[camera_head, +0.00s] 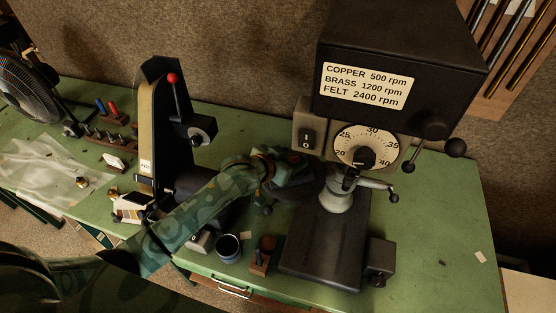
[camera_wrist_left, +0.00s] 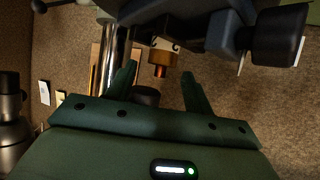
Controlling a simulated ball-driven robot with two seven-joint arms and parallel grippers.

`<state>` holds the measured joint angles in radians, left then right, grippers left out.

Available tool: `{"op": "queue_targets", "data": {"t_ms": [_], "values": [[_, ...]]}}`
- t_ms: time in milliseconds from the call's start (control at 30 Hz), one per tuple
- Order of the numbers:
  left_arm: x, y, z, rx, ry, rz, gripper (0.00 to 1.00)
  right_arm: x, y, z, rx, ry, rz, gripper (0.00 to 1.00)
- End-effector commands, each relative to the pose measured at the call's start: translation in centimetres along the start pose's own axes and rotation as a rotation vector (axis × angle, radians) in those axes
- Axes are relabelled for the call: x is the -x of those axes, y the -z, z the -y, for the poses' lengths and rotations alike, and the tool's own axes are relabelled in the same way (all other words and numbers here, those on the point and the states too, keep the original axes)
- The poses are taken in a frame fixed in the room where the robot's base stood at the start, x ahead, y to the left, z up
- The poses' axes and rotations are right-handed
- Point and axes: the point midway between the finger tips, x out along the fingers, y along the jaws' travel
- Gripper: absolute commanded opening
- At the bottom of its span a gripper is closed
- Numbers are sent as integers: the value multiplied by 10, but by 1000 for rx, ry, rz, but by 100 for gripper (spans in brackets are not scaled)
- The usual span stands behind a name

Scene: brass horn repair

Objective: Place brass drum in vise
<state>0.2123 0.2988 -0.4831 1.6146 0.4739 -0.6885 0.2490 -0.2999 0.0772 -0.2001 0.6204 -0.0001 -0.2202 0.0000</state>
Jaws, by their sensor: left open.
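My left gripper (camera_head: 304,172) reaches in from the left to the drill press, below its dial. In the left wrist view its two green fingers (camera_wrist_left: 158,80) are spread apart with nothing clamped between them. A dark block with a side knob (camera_head: 380,257), perhaps the vise, sits at the right of the press base. My right gripper is out of view.
The drill press (camera_head: 400,65) stands over its dark base (camera_head: 322,240). A dark machine with a red-knobbed lever (camera_head: 172,78) stands left of my forearm. A blue-rimmed cup (camera_head: 229,246) and wooden block (camera_head: 261,262) are near the front edge. The bench's right side is mostly clear.

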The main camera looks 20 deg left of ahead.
Motion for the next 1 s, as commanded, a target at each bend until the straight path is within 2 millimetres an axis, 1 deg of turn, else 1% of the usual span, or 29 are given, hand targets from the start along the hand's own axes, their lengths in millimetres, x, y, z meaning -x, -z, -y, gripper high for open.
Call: {"op": "queue_targets", "data": {"t_ms": [33, 200, 300, 400, 533, 1000], "values": [[14, 0, 0, 0, 0, 0, 52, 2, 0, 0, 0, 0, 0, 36], [52, 0, 0, 0, -1, 0, 52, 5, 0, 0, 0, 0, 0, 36], [68, -1, 0, 1, 0, 1, 52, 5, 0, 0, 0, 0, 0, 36], [77, 0, 0, 0, 1, 1, 52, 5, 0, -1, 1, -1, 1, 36], [81, 0, 0, 1, 0, 1, 52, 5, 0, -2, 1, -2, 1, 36], [81, 0, 0, 1, 0, 1, 52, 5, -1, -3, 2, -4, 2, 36]]}}
